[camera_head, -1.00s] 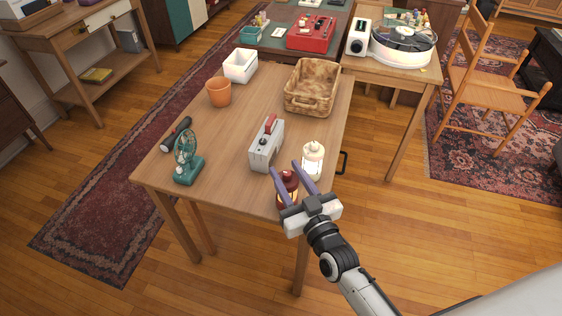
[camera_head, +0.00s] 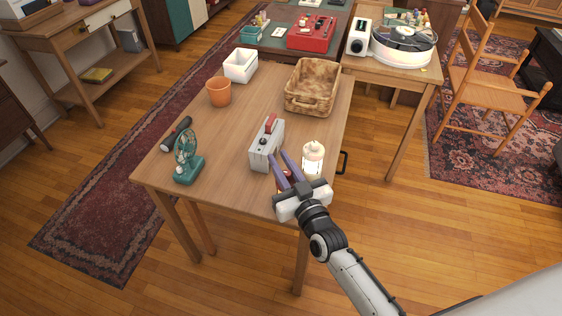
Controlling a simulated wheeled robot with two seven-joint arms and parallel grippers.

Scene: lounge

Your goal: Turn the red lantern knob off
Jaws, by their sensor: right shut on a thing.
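The red lantern (camera_head: 287,175) stands at the table's near right corner, mostly hidden behind my right gripper. Only bits of its red body show between and beside the fingers. My right gripper (camera_head: 279,155) has its two purple fingers around the top of the lantern and is shut on it. The lantern's knob is hidden, so I cannot tell which part is gripped or how the knob is turned. My left gripper is not in view.
A lit cream lantern (camera_head: 312,160) stands close on the right. A grey box with a red handle (camera_head: 266,146) is just behind. A wicker basket (camera_head: 311,88), orange pot (camera_head: 219,92), white bin (camera_head: 240,66), green fan (camera_head: 187,160) and flashlight (camera_head: 176,134) stand farther off.

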